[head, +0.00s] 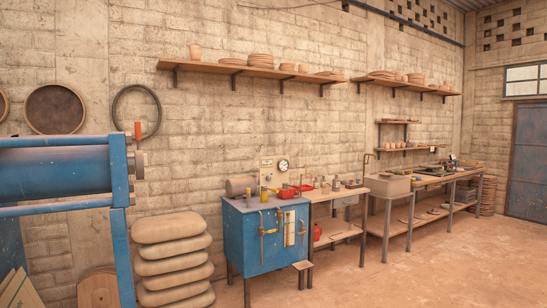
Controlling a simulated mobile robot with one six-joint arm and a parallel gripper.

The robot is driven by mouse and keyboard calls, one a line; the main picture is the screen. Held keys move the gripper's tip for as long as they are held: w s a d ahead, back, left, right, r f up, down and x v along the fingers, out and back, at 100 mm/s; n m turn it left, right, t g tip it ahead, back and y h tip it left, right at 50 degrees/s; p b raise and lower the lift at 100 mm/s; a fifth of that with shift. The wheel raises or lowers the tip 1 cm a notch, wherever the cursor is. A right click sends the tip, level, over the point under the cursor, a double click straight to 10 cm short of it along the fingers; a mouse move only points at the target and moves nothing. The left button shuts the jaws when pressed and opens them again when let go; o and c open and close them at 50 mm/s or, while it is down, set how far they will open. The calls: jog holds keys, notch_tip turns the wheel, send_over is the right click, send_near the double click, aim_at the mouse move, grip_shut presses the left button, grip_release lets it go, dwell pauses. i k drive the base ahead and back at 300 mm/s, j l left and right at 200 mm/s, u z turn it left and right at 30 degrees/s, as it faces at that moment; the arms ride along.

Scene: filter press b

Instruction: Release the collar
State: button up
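At the left edge stands a blue press frame with a thick horizontal blue cylinder (55,174). A grey metal rod end or collar (138,165) sticks out on the right side of the frame's upright (121,171). I cannot tell for sure that this is the collar. A small orange-red piece (138,130) stands up just above it. The part is small, and I cannot tell whether it is locked or loose. My gripper is not in view.
A blue cabinet (260,240) with a gauge (283,165) and red trays (290,191) stands in the middle. Stacked tan sacks (172,260) lie between press and cabinet. Workbenches (345,228) run along the wall to the right. The floor (430,270) at front right is clear.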

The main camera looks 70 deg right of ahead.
aim_at(139, 164)
jog(key=k+l+z, duration=0.45)
jog(key=l, duration=0.2)
jog(key=l+z, duration=0.2)
jog(key=l, duration=0.15)
jog(key=k+l+z, duration=0.25)
jog(key=l, duration=0.15)
jog(key=i, duration=0.1)
